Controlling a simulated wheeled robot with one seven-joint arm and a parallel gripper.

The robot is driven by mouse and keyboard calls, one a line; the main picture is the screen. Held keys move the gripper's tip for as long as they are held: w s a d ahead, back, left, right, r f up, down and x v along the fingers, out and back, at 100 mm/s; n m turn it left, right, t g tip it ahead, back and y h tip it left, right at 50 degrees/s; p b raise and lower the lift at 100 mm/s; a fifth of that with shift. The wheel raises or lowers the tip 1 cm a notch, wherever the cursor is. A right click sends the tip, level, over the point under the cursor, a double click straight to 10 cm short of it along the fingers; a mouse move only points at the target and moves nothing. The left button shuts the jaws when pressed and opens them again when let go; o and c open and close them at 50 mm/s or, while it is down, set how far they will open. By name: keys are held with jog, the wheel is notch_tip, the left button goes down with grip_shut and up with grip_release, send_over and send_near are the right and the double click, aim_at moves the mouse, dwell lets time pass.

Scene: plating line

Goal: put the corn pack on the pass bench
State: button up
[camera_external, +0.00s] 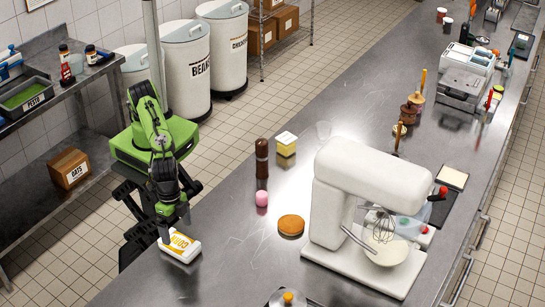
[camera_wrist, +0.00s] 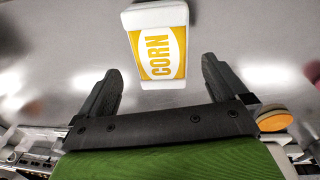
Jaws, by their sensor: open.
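The corn pack (camera_external: 179,247) is a white and yellow pack lying flat on the steel bench (camera_external: 240,240), near its left end. In the wrist view the corn pack (camera_wrist: 157,45) lies beyond my fingertips, with its CORN label facing me. My gripper (camera_external: 168,222) is at the near side of the pack, low over the bench. In the wrist view my gripper (camera_wrist: 160,75) is open, with nothing between its two dark fingers. I cannot tell from the pictures which surface is named the pass bench.
A white stand mixer (camera_external: 335,190) is farther right. A shelf bench (camera_external: 60,110) with a pesto tray is at left.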

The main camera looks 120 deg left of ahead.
aim_at(178, 237)
jog(key=s+a+r, duration=0.2)
jog(key=a+r, duration=0.8)
jog(key=r, duration=0.5)
jog(key=s+a+r+t, duration=0.2)
jog(key=s+a+r, duration=0.4)
jog(key=a, duration=0.4)
jog(key=s+a+f+t, duration=0.1)
jog(key=s+a, duration=0.5)
jog(key=s, duration=0.2)
jog(key=s+a+f+t+y, duration=0.1)
jog(key=s+a, duration=0.5)
jog(key=s, duration=0.3)
jog(key=shift+s+m, duration=0.3)
jog(key=shift+m, duration=0.1)
